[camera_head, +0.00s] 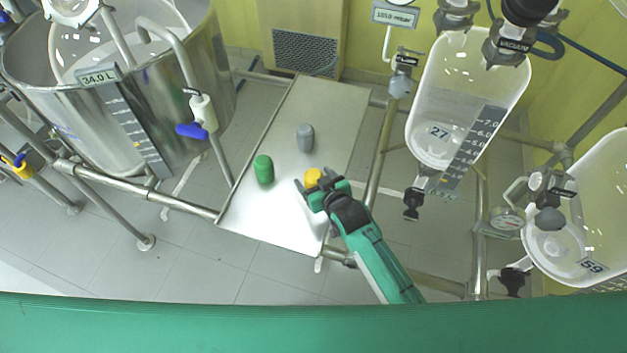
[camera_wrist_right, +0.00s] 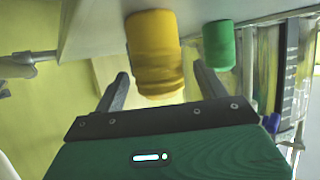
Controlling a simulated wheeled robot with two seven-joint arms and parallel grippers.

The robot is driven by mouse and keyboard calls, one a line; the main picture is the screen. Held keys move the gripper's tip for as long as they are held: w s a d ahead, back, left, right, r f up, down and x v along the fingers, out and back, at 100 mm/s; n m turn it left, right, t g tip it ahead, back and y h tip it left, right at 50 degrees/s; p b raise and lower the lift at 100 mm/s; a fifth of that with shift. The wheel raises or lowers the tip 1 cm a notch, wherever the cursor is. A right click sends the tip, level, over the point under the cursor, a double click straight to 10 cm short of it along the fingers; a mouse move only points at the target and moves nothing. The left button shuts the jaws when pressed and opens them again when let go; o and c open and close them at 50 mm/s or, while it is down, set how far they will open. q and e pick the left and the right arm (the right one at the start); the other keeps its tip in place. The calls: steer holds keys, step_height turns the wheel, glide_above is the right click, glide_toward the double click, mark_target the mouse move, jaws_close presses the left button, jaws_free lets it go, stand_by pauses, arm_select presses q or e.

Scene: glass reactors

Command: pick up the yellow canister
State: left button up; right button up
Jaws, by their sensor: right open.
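The yellow canister (camera_head: 313,177) stands on the metal table, partly hidden behind my right gripper (camera_head: 322,190) in the head view. In the right wrist view the yellow canister (camera_wrist_right: 155,52) is just ahead of my right gripper (camera_wrist_right: 160,88), whose two fingers are apart. The canister's near end lies between the fingertips in the picture; I see no finger touching it. My left gripper is in neither view.
A green canister (camera_head: 264,169) stands left of the yellow one, and a grey canister (camera_head: 305,137) behind it. The metal table (camera_head: 335,105) is bare at the back. A steel vessel (camera_head: 180,120) stands left; a glass vessel (camera_head: 425,120) hangs right.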

steer(key=shift+x, duration=1.45)
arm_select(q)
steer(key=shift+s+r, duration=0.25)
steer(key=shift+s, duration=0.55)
arm_select(e)
steer(key=shift+f, duration=0.15)
steer(key=shift+c, duration=0.2)
steer(key=c, duration=1.1)
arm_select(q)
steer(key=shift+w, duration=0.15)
arm_select(e)
steer(key=shift+o, duration=0.2)
